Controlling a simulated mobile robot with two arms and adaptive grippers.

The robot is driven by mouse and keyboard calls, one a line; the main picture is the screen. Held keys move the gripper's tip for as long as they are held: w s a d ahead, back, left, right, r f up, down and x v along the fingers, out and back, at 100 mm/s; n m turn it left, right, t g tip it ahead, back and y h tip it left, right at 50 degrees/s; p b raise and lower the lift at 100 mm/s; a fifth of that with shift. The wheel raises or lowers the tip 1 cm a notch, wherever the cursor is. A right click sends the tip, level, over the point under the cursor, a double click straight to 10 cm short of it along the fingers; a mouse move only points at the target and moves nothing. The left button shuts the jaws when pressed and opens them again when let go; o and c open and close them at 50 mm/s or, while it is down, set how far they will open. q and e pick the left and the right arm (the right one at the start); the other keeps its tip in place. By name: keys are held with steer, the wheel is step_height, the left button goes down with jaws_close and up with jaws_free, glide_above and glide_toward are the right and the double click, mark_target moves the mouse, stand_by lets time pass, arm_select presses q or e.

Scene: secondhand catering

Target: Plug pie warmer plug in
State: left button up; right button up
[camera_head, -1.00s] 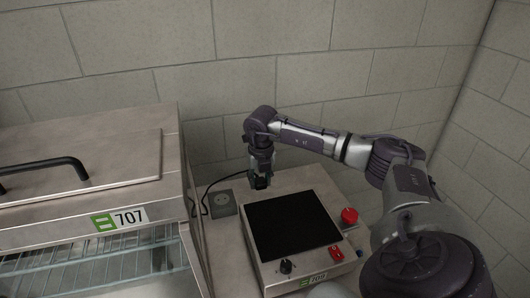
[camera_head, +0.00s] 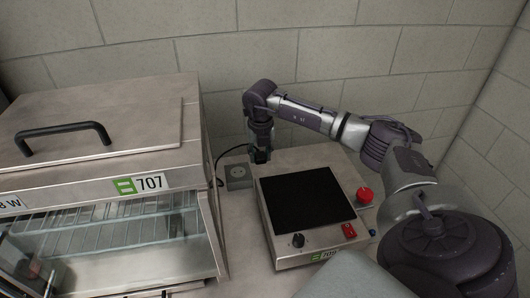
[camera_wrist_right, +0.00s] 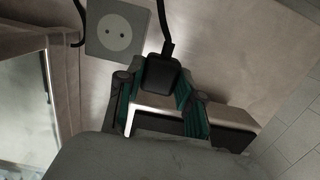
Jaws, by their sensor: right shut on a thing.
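My right gripper (camera_head: 261,153) points down over the counter behind the black-topped appliance. In the right wrist view this gripper (camera_wrist_right: 160,88) is shut on a black plug (camera_wrist_right: 161,71), with its cable running up from it. A grey socket box (camera_head: 238,174) with a round two-hole face stands just left of the gripper; it also shows in the right wrist view (camera_wrist_right: 117,33), up and left of the plug. The plug and socket are apart. The pie warmer (camera_head: 100,130), a steel cabinet labelled 707, is at the left. My left gripper is not in view.
A flat appliance with a black top (camera_head: 302,203), a knob and a red switch sits right of the socket. A red button (camera_head: 364,194) is beside it. A dark cable (camera_head: 219,160) runs between the pie warmer and socket. A block wall (camera_head: 330,60) stands behind.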

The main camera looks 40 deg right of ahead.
glide_above(238, 172)
steer(key=shift+s+d+f+b, duration=0.1)
steer(key=shift+s+b, duration=0.15)
steer(key=shift+b, duration=0.1)
stand_by(0.7)
stand_by(0.5)
steer(key=shift+f, duration=0.1)
steer(key=shift+w+a+f+b, duration=0.1)
steer(key=shift+f+b, duration=0.25)
steer(key=shift+f, duration=0.15)
steer(key=shift+w+a+f+b, duration=0.1)
steer(key=shift+f+b, duration=0.2)
steer(key=shift+f, duration=0.2)
stand_by(0.5)
steer(key=shift+f, duration=0.4)
steer(key=shift+f+b, duration=0.8)
steer(key=shift+f, duration=0.25)
stand_by(0.8)
steer(key=o, duration=1.1)
